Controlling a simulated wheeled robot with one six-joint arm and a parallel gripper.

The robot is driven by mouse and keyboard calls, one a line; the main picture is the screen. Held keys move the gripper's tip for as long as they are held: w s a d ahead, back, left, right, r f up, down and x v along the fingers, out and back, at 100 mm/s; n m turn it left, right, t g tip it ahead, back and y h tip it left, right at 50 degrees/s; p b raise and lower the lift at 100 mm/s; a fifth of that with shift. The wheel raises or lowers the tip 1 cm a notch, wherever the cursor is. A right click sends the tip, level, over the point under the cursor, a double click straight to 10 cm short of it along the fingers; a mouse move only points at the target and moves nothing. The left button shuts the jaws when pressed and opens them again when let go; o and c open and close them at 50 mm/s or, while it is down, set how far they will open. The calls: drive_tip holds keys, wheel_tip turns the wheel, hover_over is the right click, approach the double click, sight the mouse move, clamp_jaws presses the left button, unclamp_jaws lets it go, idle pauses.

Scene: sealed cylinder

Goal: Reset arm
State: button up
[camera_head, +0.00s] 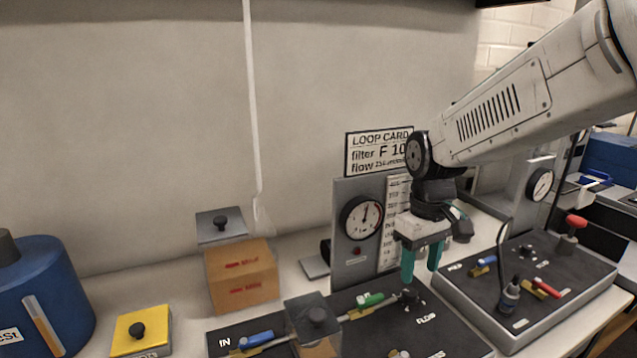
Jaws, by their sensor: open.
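My arm reaches in from the upper right. My gripper (421,275) points down, with two green fingers apart and nothing visible between them. It is above the right part of a dark panel (455,325) marked IN and FLOW, close to a small black knob (409,298). I cannot tell whether the fingertips touch the knob. A green-handled valve (370,300) and a blue-handled valve (256,339) sit on the pipe along this panel.
A gauge board (352,250) with a loop card (378,152) stands behind my gripper. Another dark panel (570,262) with red and blue handles is at right. An orange box (241,277), a yellow knobbed box (141,330) and a blue tank (50,290) stand at left.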

drive_tip(key=s+d+r+m+t, duration=0.1)
drive_tip(key=s+r+m, duration=0.1)
drive_tip(key=s, duration=0.8)
drive_tip(key=s+d+r+m+t, duration=0.1)
drive_tip(key=s+d+r+m, duration=0.1)
drive_tip(key=s, duration=0.8)
drive_tip(key=shift+s+r, duration=0.3)
drive_tip(key=shift+r, duration=0.55)
idle(0.5)
